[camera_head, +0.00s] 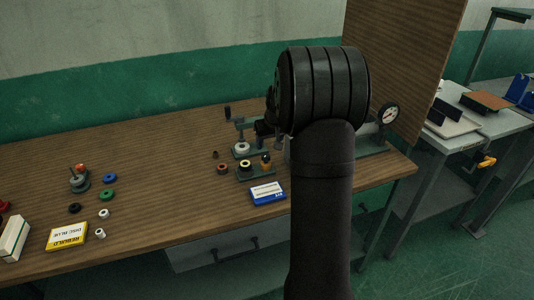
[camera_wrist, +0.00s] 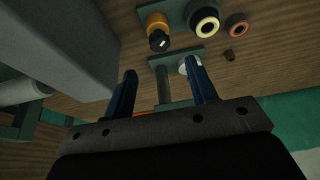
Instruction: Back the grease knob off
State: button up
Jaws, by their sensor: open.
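An amber fitting with a dark cap (camera_head: 265,161) stands on a small green-grey base plate; it looks the likeliest grease knob, though I cannot be sure. It also shows at the top of the wrist view (camera_wrist: 158,32). A black cup with a cream ring (camera_head: 245,166) stands beside it, also in the wrist view (camera_wrist: 204,20). My gripper (camera_wrist: 161,67) is open, its two blue fingers apart over a second plate with a post (camera_wrist: 163,88). A pale disc (camera_wrist: 184,67) there is partly hidden by the right finger. The amber fitting lies beyond the fingertips, untouched.
A large grey block (camera_wrist: 60,45) fills the wrist view's left side. A gauge (camera_head: 388,113) stands right of my arm. A blue-white box (camera_head: 267,193) lies in front of the fixtures.

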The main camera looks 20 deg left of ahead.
aim_at(266, 155)
jog(key=x, duration=0.8)
jog(key=c, duration=1)
